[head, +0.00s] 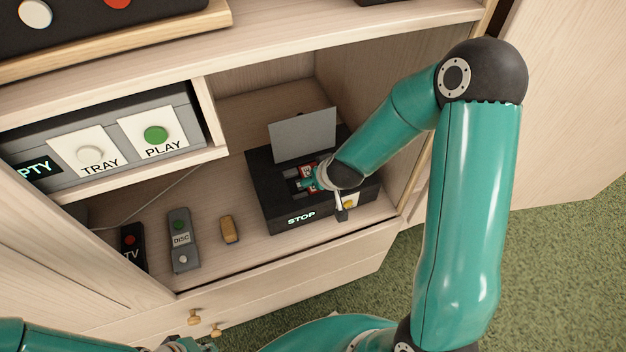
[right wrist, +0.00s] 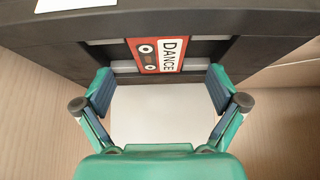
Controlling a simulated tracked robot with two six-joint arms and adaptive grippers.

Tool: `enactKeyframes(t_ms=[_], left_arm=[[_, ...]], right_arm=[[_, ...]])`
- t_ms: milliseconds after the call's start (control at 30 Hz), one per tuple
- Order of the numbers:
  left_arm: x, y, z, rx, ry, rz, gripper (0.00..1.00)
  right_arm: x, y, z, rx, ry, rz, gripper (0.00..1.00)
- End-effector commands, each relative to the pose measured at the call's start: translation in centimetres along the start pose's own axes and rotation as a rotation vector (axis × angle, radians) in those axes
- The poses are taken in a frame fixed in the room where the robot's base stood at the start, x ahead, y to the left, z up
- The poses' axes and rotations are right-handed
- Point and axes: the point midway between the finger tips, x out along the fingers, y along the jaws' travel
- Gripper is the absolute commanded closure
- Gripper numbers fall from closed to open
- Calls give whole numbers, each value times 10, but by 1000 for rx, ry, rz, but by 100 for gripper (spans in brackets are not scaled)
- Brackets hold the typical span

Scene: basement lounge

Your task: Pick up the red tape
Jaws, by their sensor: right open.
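The red tape (right wrist: 158,54), labelled DANCE, lies in the open well of the black tape player (head: 289,216). In the head view only a bit of the red tape (head: 309,169) shows beside my gripper. My right gripper (right wrist: 160,88) is open in the right wrist view, its fingers apart and the tape between and just beyond them, not gripped. In the head view the right gripper (head: 304,182) is over the player's well, partly hidden by its own wrist. The player's grey lid (head: 303,136) stands raised. My left gripper (head: 182,345) is only partly in view at the bottom edge.
The player reads STOP and stands on a wooden shelf (head: 210,265). To its left are a yellow-brown block (head: 229,229), a grey DISC remote (head: 182,252) and a black TV remote (head: 133,254). A grey unit (head: 110,140) with TRAY and PLAY buttons is at upper left. A shelf board (head: 270,42) overhangs.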

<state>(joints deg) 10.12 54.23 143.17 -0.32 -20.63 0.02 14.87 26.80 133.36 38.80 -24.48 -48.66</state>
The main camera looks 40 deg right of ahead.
Motion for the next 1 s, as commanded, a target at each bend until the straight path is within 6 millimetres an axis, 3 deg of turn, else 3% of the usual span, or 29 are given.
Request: enactKeyframes(t_ms=[233, 567, 900, 1000], left_arm=[[9, -3, 0, 0, 0, 0, 100], [9, -3, 0, 0, 0, 0, 100], [9, -3, 0, 0, 0, 0, 100], [9, -3, 0, 0, 0, 0, 100]], right_arm=[[36, 1, -3, -1, -1, 0, 4], [42, 1, -4, 0, -1, 0, 4], [42, 1, -4, -1, -1, -1, 61], [42, 1, -5, -1, 0, -1, 69]])
